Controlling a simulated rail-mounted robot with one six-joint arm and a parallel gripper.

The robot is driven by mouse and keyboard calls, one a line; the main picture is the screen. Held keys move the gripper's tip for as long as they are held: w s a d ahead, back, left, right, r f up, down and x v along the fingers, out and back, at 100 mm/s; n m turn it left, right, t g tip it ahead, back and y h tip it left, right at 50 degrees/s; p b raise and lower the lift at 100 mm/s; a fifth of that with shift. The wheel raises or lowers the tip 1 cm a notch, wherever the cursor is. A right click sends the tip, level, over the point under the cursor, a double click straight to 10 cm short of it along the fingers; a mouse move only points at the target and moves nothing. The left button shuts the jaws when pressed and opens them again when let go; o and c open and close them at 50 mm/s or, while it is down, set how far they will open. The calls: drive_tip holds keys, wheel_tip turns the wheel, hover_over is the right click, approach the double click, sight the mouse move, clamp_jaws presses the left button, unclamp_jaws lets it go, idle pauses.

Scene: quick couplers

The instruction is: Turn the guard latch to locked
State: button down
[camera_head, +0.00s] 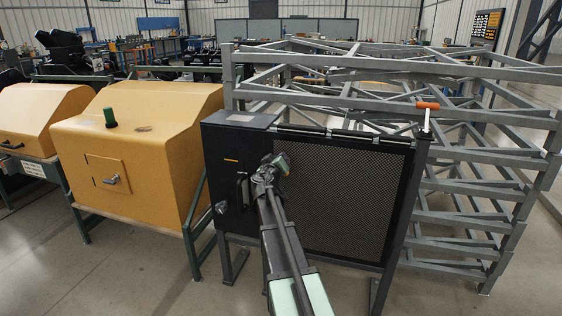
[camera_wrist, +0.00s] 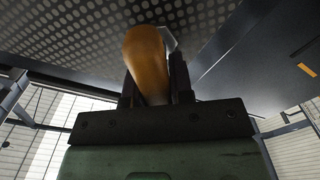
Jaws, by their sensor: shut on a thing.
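The guard is a dark cabinet with a perforated mesh panel (camera_head: 345,190) in the head view. My gripper (camera_head: 266,172) is at the boundary between its solid left part and the mesh. In the wrist view, my gripper (camera_wrist: 155,88) is shut on an orange-brown rounded handle (camera_wrist: 147,58), which I take as the guard latch's handle. The handle stands between the two dark fingers, and a small metal part shows beside it. In the head view my arm and gripper hide this handle, so its angle to the guard cannot be told.
An orange-topped lever (camera_head: 427,106) stands at the guard's upper right corner. A black pull handle (camera_head: 241,189) and a knob (camera_head: 221,207) are on the left part. A yellow machine cover (camera_head: 150,150) stands left. A grey metal rack (camera_head: 480,170) is behind and right.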

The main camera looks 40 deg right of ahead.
drive_tip(key=n, duration=0.3)
drive_tip(key=f+n+b, duration=0.1)
drive_tip(key=n, duration=0.7)
drive_tip(key=shift+w+a+f, duration=0.2)
drive_tip(key=shift+w+f, duration=0.1)
drive_tip(key=shift+w, duration=0.05)
drive_tip(key=c, duration=1)
unclamp_jaws()
drive_tip(key=v, duration=1.1)
drive_tip(key=shift+d, duration=0.1)
